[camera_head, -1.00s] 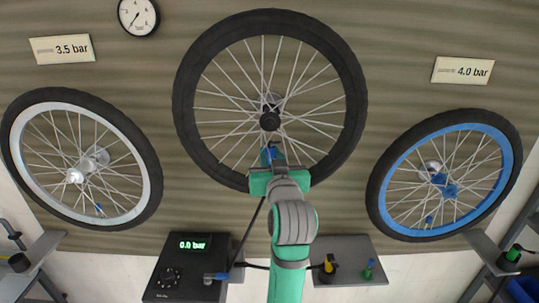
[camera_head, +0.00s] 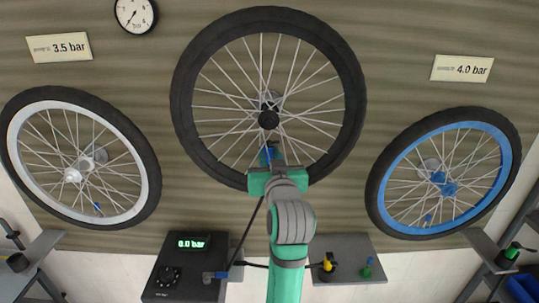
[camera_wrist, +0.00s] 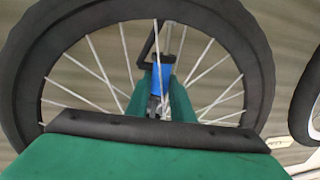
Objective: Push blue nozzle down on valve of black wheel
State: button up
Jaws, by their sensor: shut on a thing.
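The black wheel (camera_head: 186,82) hangs on the wall at the centre, with silver spokes and a black hub. My gripper (camera_head: 269,158) is at its lower rim and is shut on the blue nozzle (camera_head: 266,153). In the wrist view the blue nozzle (camera_wrist: 162,76) stands upright between the two green fingers of my gripper (camera_wrist: 162,98), inside the wheel's rim. A black hose leads up from its top. A grey metal part shows just below the nozzle between the fingers. The valve is mostly hidden there, and I cannot tell whether the nozzle is seated on it.
A white-rimmed wheel (camera_head: 14,137) hangs at left and a blue-rimmed wheel (camera_head: 377,189) at right. The black pump box (camera_head: 168,254) below reads 0.0 bar. A grey shelf (camera_head: 345,247) beside it holds a yellow and a green nozzle.

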jog(key=shift+a, duration=0.35)
jog(key=shift+s+d+f, duration=0.1)
jog(key=shift+d+f, duration=0.05)
jog(key=shift+d, duration=0.25)
jog(key=shift+a+f, duration=0.15)
jog(key=shift+f, duration=0.05)
jog(key=o, duration=1.1)
jog(key=shift+o, duration=0.4)
